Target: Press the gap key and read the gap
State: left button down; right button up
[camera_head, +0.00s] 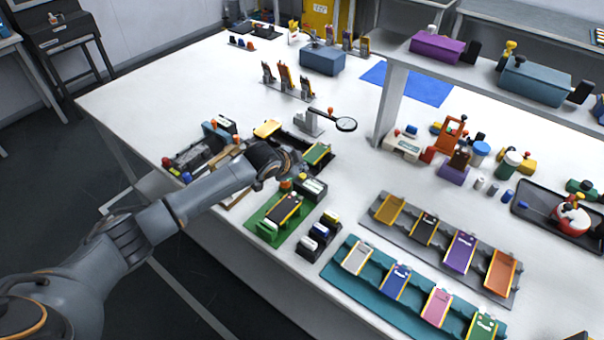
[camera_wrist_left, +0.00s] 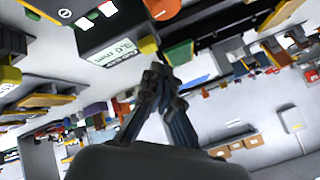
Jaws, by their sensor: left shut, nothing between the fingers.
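My left gripper (camera_head: 288,166) is shut and empty, above the gap gauge (camera_head: 314,188), a small dark box at the table's near edge. In the left wrist view my left gripper (camera_wrist_left: 160,82) has its fingers together, close to the gauge. The gauge's pale display (camera_wrist_left: 112,52) is tilted there and seems to read 3.6 mm, though the digits are small and blurred. A yellow key (camera_wrist_left: 148,45) sits beside the display, near the fingertips; I cannot tell whether they touch it. An orange knob (camera_head: 286,183) shows just below my gripper in the head view. My right gripper is not seen.
A green board (camera_head: 262,212) with a dark yellow-edged cell lies by the gauge. Teal (camera_head: 335,275) and grey (camera_head: 375,225) racks hold several coloured cells to the right. A magnifier (camera_head: 346,124) stands behind my gripper. Clear table lies at the far left.

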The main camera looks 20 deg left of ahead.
aim_at(300, 177)
pick_arm(q)
notch_tip(300, 177, up, 5)
jog(key=p, duration=0.4)
jog(key=shift+f, duration=0.15)
dwell(0.5)
